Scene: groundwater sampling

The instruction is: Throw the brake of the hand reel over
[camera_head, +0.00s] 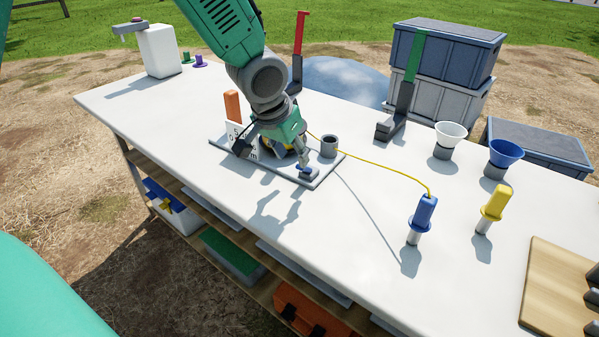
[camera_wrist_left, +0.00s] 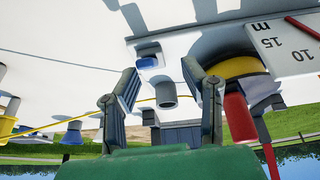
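The hand reel stands on a grey base plate (camera_head: 228,146) on the white table, with a yellow drum (camera_wrist_left: 240,68) and a white card marked in metres (camera_wrist_left: 285,38). A small blue piece (camera_head: 306,170), seemingly the brake, sits on a grey block at the plate's front right corner; it also shows in the wrist view (camera_wrist_left: 147,62). My left gripper (camera_head: 273,154) is over the reel and hides much of it. My right gripper is not seen.
A grey cup (camera_head: 329,146) stands on the plate. A yellow line runs to a blue probe (camera_head: 423,214); a yellow probe (camera_head: 493,207) stands beside it. Two funnels (camera_head: 451,133) (camera_head: 505,153) and a green-handled tool (camera_head: 405,90) are behind. The front table is clear.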

